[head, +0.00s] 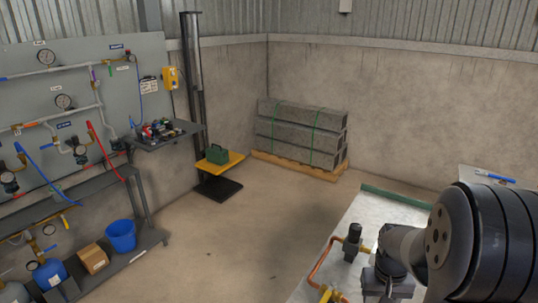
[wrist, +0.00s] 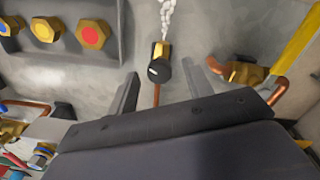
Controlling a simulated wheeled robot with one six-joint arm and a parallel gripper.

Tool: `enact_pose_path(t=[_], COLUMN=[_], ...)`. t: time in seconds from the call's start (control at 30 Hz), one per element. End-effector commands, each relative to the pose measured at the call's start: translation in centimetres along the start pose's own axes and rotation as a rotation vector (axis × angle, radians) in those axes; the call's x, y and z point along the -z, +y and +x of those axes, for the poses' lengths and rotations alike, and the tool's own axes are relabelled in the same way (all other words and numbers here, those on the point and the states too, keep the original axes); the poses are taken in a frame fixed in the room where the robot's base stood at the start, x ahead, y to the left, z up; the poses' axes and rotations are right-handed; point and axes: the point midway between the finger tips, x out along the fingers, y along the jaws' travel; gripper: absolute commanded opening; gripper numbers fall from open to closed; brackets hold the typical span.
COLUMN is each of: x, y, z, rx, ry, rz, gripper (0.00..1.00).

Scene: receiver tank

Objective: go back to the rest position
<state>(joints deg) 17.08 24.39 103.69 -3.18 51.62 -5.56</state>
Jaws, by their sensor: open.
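My gripper (wrist: 171,70) shows in the wrist view with its two dark fingers spread apart. Between and beyond the fingers is a small black and brass fitting (wrist: 159,68) on a thin copper pipe, with a white plume or beaded strand above it. I cannot tell how far the fitting is from the fingers; nothing is gripped. In the head view my dark arm fills the lower right, over the light bench (head: 352,222), and I cannot make out the fingers there.
A brass valve (wrist: 243,73) with a yellow handle (wrist: 299,50) is close to the right finger. A panel with brass hex fittings (wrist: 92,34) is at upper left.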

Motion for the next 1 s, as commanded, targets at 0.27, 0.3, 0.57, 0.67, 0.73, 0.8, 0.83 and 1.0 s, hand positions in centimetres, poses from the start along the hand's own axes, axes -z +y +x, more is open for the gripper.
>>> enact_pose_path(t=[0.27, 0.3, 0.57, 0.67, 0.73, 0.8, 0.83, 1.0], x=[0.0, 0.1, 0.1, 0.1, 0.1, 0.2, 0.3, 0.3], y=[0.0, 0.0, 0.0, 0.1, 0.1, 0.1, 0.1, 0.1], z=[0.0, 0.0, 0.0, 0.0, -0.1, -1.4, -2.1, -5.5], rx=[0.000, 0.000, 0.000, 0.000, 0.000, 0.001, 0.002, 0.001], ry=[-0.011, -0.012, -0.022, -0.026, -0.028, -0.021, -0.020, -0.021], rz=[0.225, 0.258, 0.476, 0.560, 0.619, 0.628, 0.627, 0.625], gripper=[0.48, 0.48, 0.48, 0.48, 0.48, 0.48, 0.48, 0.48])
